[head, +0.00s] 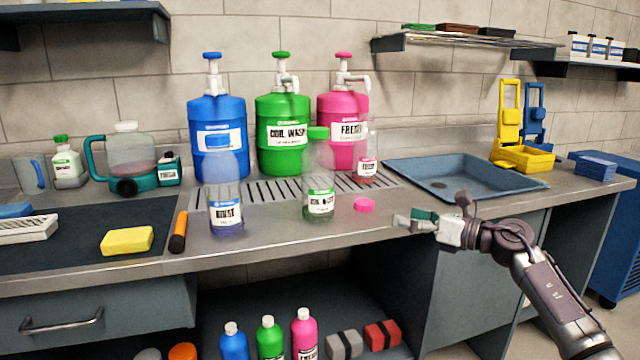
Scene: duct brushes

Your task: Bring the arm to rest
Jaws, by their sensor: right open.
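My right arm comes in from the lower right. My right gripper (418,221) is open and empty, level with the front edge of the steel counter (280,240), to the right of a pink cap (364,205) and apart from it. My left gripper is not in view.
Blue, green and pink pump drums (283,135) stand at the back. A blue-grey sink tray (465,178) lies behind my right gripper. A yellow sponge (127,241) and an orange-and-black tool (179,232) lie at the left. Several bottles and blocks fill the lower shelf.

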